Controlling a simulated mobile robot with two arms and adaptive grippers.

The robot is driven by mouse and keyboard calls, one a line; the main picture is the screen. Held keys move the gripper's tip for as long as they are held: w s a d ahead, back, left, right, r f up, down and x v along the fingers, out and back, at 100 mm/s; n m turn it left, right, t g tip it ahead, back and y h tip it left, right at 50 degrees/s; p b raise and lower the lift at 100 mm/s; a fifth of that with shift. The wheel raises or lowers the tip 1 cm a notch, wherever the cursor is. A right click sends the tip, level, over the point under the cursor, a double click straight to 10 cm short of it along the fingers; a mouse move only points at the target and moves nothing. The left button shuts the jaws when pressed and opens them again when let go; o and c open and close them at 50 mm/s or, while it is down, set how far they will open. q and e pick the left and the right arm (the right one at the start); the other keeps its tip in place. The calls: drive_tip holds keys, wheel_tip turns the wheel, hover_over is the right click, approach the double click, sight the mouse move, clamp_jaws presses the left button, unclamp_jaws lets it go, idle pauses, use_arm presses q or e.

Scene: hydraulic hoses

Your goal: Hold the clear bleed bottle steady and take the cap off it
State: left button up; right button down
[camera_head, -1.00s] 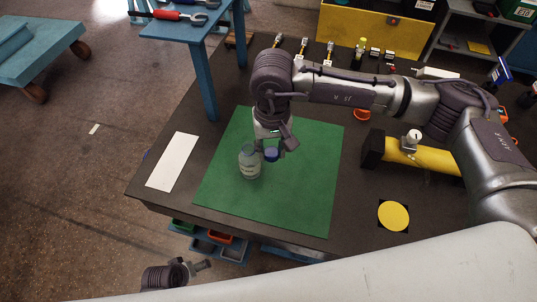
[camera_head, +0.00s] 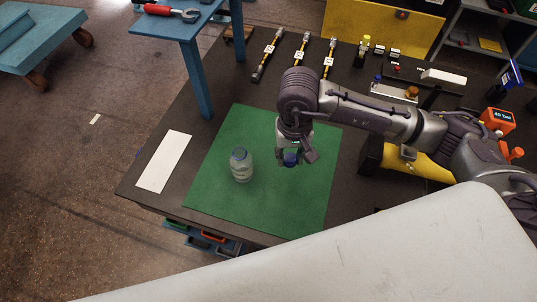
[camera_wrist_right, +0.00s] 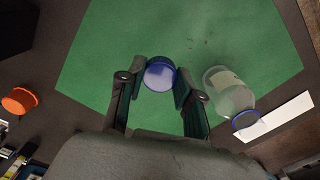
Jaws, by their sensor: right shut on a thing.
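The clear bleed bottle (camera_head: 241,167) stands upright on the green mat (camera_head: 215,200), with a blue ring at its open mouth. It also shows in the right wrist view (camera_wrist_right: 230,97), right of the fingers. My right gripper (camera_head: 291,160) is shut on the blue cap (camera_head: 290,159), held to the right of the bottle and apart from it. In the right wrist view the cap (camera_wrist_right: 160,74) sits between the two fingertips. My left gripper is not in view.
A white strip (camera_head: 164,162) lies left of the mat. A blue stand (camera_head: 196,75) rises behind the table's left corner. Several hoses (camera_head: 300,55) lie at the back. A yellow cylinder (camera_head: 420,165) lies right of the mat. The mat around the bottle is clear.

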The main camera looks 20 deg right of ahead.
drive_tip(key=p, duration=0.2)
hover_over(269, 164)
wheel_tip(269, 164, down, 4)
drive_tip(key=shift+r, duration=0.1)
wheel_tip(269, 164, down, 3)
drive_tip(key=shift+s+f+p, duration=0.1)
drive_tip(key=shift+p, duration=0.6)
drive_tip(key=shift+f, duration=0.4)
drive_tip(key=shift+f, duration=0.15)
drive_tip(key=c, duration=0.8)
unclamp_jaws()
drive_tip(key=shift+o, duration=0.2)
